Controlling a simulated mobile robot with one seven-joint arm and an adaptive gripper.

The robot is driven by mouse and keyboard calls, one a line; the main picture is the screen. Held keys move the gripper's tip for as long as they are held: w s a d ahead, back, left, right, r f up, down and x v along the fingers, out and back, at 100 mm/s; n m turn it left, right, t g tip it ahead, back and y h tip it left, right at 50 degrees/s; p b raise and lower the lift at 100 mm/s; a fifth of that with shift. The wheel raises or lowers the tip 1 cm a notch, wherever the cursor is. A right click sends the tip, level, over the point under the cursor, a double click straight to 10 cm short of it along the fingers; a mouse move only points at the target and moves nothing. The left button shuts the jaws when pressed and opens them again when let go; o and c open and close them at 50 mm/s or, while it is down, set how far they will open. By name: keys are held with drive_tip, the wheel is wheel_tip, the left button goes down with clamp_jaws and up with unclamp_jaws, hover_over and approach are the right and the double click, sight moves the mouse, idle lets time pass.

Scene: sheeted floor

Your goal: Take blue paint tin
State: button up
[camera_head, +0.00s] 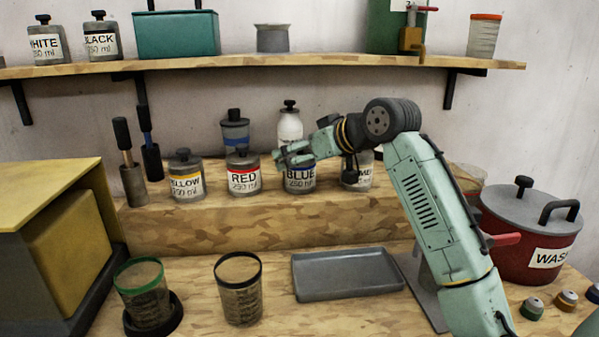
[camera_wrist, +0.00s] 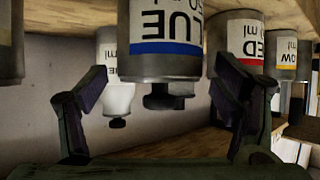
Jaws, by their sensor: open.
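The blue paint tin (camera_head: 299,182) stands on the raised wooden step, its label reading BLUE with a blue stripe. My gripper (camera_head: 281,157) is at the height of its lid and hides its top in the head view. In the wrist view the picture is upside down, and the blue tin (camera_wrist: 165,45) appears centred between the two spread fingers of my gripper (camera_wrist: 163,88), its dark lid knob pointing down. The fingers are open and hold nothing. I cannot tell how far they are from the tin.
The red tin (camera_head: 243,173) stands close left of the blue one, the yellow tin (camera_head: 187,176) further left. Another labelled tin (camera_head: 357,172) is at right, partly behind my arm. A white bottle (camera_head: 289,127) stands behind. A grey tray (camera_head: 346,274) lies empty below.

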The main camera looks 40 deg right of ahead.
drive_tip(key=shift+w+f, duration=0.2)
drive_tip(key=shift+w, duration=0.15)
clamp_jaws()
idle(0.9)
